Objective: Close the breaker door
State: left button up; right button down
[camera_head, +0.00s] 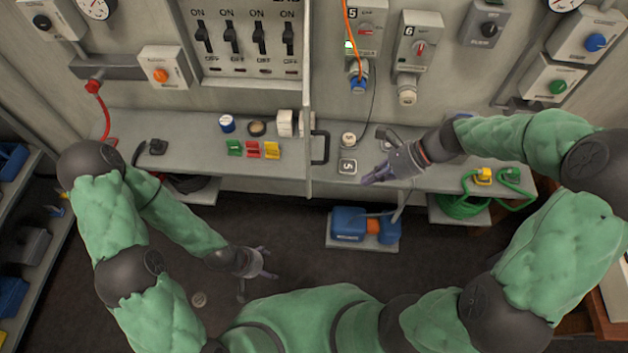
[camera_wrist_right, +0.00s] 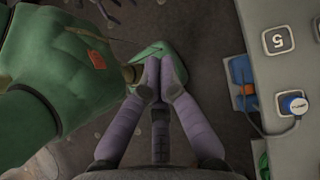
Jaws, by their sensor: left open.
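The breaker door (camera_head: 307,90) shows nearly edge-on in the head view, standing open and out from the wall at the right side of the breaker panel (camera_head: 247,62). Its dark handle (camera_head: 320,148) is on the right face, near the front edge. Several black switches show on the uncovered panel. My right gripper (camera_head: 372,179) is over the bench's front edge, right of the handle and apart from it. In the right wrist view its fingers (camera_wrist_right: 160,78) meet at the tips with nothing seen between them. My left gripper (camera_head: 262,275) is open and empty, low over the floor.
The grey bench (camera_head: 265,168) holds green, red and yellow clips (camera_head: 253,149), small cylinders and a block marked 5 (camera_head: 347,166). A blue and orange device (camera_head: 362,226) sits low in front. Open floor lies around my left gripper.

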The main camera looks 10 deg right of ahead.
notch_tip(320, 180, up, 5)
pick_arm(q)
jog(key=shift+s+a+r, duration=0.3)
jog(key=shift+a+r, duration=0.1)
jog(key=shift+r, duration=0.05)
pick_arm(e)
jog(key=w+a+f, duration=0.1)
jog(key=a+f, duration=0.5)
jog(key=a, duration=0.5)
jog(key=shift+w+a+f+m+y, duration=0.2)
jog(key=shift+a+m+y, duration=0.05)
jog(key=shift+m+y, duration=0.15)
jog(key=shift+a, duration=0.15)
